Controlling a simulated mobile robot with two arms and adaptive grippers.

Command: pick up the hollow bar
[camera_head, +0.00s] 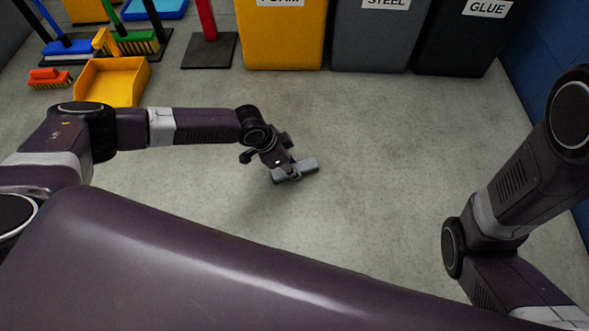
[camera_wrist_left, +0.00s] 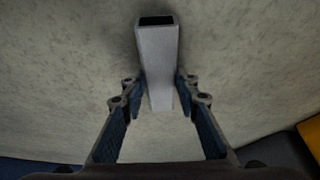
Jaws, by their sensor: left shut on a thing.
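The hollow bar (camera_head: 307,165) is a short grey square tube. In the head view it is at my left gripper (camera_head: 290,174), over the floor near the middle of the picture. In the left wrist view the hollow bar (camera_wrist_left: 158,62) runs away from me with its dark open end at the top. My left gripper (camera_wrist_left: 160,90) has a finger on each side of the bar and is shut on it. I cannot tell whether the bar still touches the floor. My right gripper is not in view; only part of my right arm shows.
A yellow bin (camera_head: 279,38), a grey STEEL bin (camera_head: 375,40) and a black GLUE bin (camera_head: 458,45) stand along the back. A yellow dustpan (camera_head: 107,84), brushes (camera_head: 135,45) and a red-handled tool (camera_head: 208,48) are at the upper left. The middle floor is clear.

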